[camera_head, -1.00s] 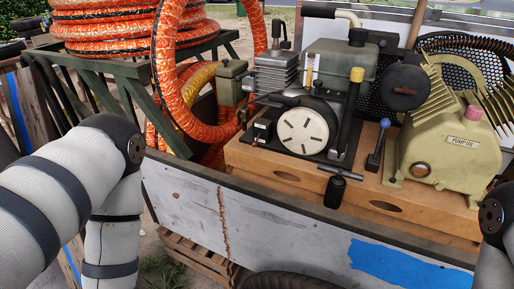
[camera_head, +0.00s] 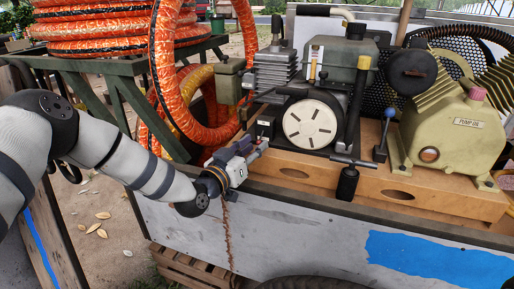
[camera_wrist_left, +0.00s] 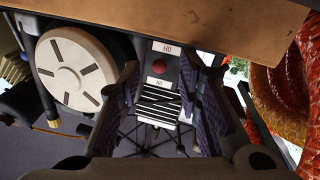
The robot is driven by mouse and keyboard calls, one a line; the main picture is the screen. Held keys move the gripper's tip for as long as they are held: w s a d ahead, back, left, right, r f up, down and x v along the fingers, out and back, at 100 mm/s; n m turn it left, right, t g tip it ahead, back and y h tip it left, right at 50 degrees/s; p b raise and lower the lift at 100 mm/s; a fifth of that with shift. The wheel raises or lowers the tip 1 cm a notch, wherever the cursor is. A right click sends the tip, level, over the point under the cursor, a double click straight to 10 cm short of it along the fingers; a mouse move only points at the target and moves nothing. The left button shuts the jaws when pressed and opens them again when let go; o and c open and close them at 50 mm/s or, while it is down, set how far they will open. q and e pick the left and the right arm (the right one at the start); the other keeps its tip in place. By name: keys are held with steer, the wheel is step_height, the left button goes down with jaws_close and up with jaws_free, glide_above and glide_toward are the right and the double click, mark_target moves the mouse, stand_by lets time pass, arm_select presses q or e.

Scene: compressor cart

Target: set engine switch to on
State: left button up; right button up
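The engine switch is a small dark box (camera_head: 265,127) at the left of the engine's white slotted disc (camera_head: 310,124). In the left wrist view the switch box (camera_wrist_left: 165,60) shows upside down, with a red round part between two small white labels. My right gripper is out of view.
The engine stands on a wooden base (camera_head: 405,196) on the cart. A black-handled bar (camera_head: 347,182) and a blue-knobbed lever (camera_head: 382,140) stand to the right, before the pump (camera_head: 458,135). Orange hose (camera_head: 166,75) hangs at the left. The cart's side panel (camera_head: 300,235) is below.

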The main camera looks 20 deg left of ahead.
arm_select(q)
steer(key=shift+x, duration=0.8)
steer(key=shift+c, duration=0.2)
jaws_close()
